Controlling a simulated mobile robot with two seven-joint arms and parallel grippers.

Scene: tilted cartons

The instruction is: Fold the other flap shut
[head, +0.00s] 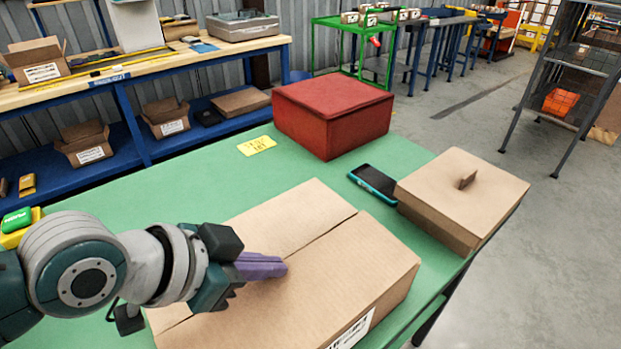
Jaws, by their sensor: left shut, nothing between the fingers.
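A large brown carton (385,300) stands on the green table, front centre, with a white label partly seen on its side. Its far flap (275,225) and near flap (335,270) both lie about flat over the top, with a narrow dark seam between them. My left gripper (284,267) is shut and empty, its purple fingers pointing right. They are at the top of the carton by the seam; I cannot tell whether they touch it. My arm hides the carton's left part. My right gripper is not in view.
On the green table (185,190) are a red box (333,115), a yellow note (257,145), a dark phone-like device (373,184) and a smaller carton (455,200) with an upright tab on top. The table's left back part is clear. A workbench stands behind.

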